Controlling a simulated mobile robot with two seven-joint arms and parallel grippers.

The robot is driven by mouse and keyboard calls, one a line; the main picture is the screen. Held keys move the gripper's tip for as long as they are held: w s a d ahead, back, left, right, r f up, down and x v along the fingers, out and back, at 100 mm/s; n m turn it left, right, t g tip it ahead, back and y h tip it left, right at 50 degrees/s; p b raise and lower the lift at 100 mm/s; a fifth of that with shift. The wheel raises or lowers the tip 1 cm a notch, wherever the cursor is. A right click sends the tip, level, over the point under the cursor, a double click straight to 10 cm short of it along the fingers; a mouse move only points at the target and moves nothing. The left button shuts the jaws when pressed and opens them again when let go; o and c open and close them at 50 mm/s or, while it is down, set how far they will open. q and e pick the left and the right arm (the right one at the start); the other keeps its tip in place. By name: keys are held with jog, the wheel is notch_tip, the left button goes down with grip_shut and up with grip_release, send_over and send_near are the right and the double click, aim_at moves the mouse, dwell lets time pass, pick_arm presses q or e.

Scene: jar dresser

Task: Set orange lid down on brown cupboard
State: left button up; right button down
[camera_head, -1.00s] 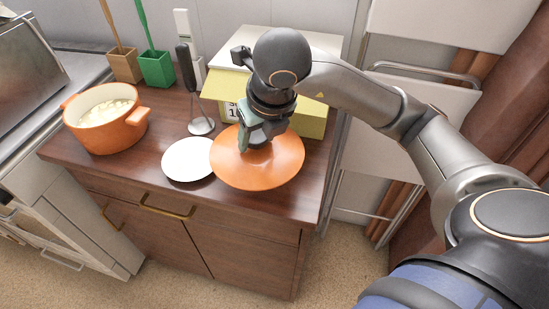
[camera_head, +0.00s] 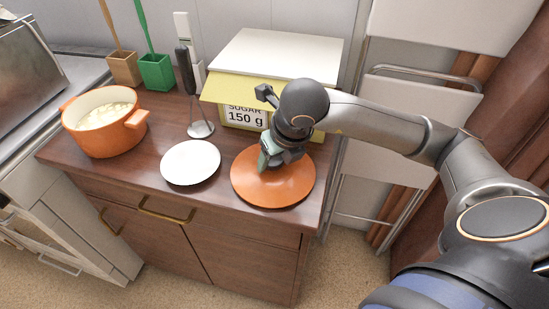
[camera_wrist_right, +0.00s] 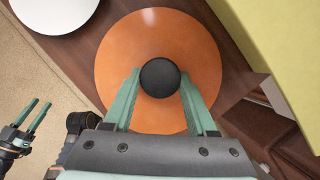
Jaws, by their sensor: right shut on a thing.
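The orange lid (camera_head: 272,187) is a round disc with a black knob (camera_wrist_right: 160,78). It is level at the front right of the brown cupboard (camera_head: 240,260), at or just above its top; I cannot tell whether it touches. My right gripper (camera_head: 268,158) comes down from above and is shut on the knob, with one finger on each side in the right wrist view. The fingers and arm hide the knob in the head view. My left gripper (camera_wrist_right: 34,115) shows only at the left edge of the right wrist view, fingers apart and empty, away from the lid.
A white plate (camera_head: 191,162) lies just left of the lid. A yellow sugar box (camera_head: 232,90) with a white top stands close behind it. An orange pot (camera_head: 100,135), a masher (camera_head: 200,129) and two utensil holders stand farther left and back.

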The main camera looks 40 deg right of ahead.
jog(key=shift+c, duration=1)
grip_release()
jog(key=shift+r+p, duration=0.25)
jog(key=shift+p, duration=0.2)
pick_arm(q)
jog(key=shift+s+a+r+p, duration=0.25)
jog(key=shift+a+r+p, duration=0.15)
jog(key=shift+a+p, duration=0.2)
pick_arm(e)
jog(key=v, duration=1.1)
jog(key=shift+s+r, duration=0.15)
jog(key=shift+r, duration=0.2)
pick_arm(q)
jog(key=shift+d, duration=0.1)
